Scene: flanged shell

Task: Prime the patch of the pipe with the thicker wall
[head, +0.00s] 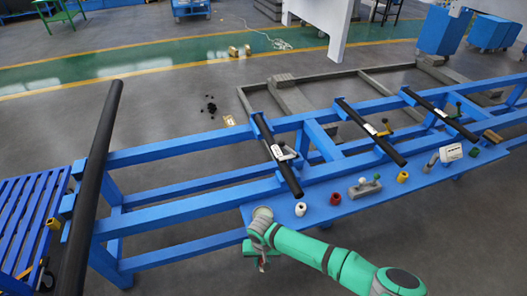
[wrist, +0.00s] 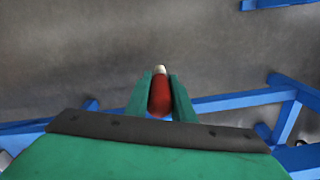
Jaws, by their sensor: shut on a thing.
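My gripper (head: 262,262) hangs in front of the blue frame, below and left of the shelf. In the wrist view my gripper (wrist: 160,95) is shut on a red, pale-tipped tool (wrist: 159,98). The tip points away over the grey floor and touches nothing. Three thinner dark pipes lie across the blue rails: a near one (head: 292,180), a middle one (head: 391,151) and a far one (head: 419,99). I cannot tell which wall is thicker.
A long black pipe (head: 92,180) leans across the left end. The blue shelf (head: 345,211) holds a white pot (head: 300,209), a red pot (head: 335,198), a yellow pot (head: 402,177), a grey device (head: 364,189) and a white box (head: 451,152). Blue rails run behind my gripper.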

